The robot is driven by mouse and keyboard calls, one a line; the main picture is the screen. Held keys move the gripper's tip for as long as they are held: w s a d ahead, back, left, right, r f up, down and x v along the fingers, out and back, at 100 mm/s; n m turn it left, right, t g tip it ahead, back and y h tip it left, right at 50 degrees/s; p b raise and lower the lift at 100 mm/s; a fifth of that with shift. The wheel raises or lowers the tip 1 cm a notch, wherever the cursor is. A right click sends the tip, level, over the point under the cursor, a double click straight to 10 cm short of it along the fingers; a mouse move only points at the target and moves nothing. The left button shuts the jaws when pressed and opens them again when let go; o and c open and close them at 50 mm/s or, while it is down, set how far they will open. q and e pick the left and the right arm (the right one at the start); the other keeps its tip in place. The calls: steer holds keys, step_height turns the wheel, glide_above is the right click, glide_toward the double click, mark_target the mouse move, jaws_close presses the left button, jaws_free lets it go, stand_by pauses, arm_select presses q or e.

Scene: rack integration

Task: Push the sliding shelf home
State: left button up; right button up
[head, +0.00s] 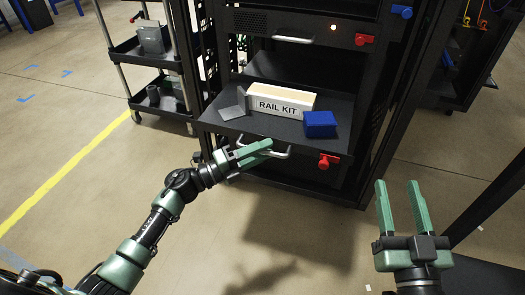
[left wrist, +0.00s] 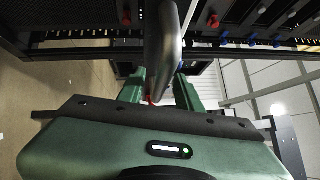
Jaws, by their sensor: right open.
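The sliding shelf (head: 218,117) is a black tray pulled out of the rack, with a silver handle (head: 284,154) along its front. On it lie a white box marked RAIL KIT (head: 281,102), a blue block (head: 320,124) and a grey bracket (head: 233,107). My left gripper (head: 262,149) is at the handle. In the left wrist view the silver bar (left wrist: 163,50) runs between its green fingers (left wrist: 161,90); whether they press on it is unclear. My right gripper (head: 402,207) is open and empty, right of the rack and apart from it.
The black rack (head: 375,105) has red latches (head: 329,161) and another handled unit (head: 293,39) above the shelf. A black cart (head: 155,104) with small items stands to the left. Yellow tape (head: 62,172) marks the floor. The floor before the rack is clear.

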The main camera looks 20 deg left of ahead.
arm_select(q)
steer(key=shift+c, duration=0.3)
jaws_close()
stand_by(1.1)
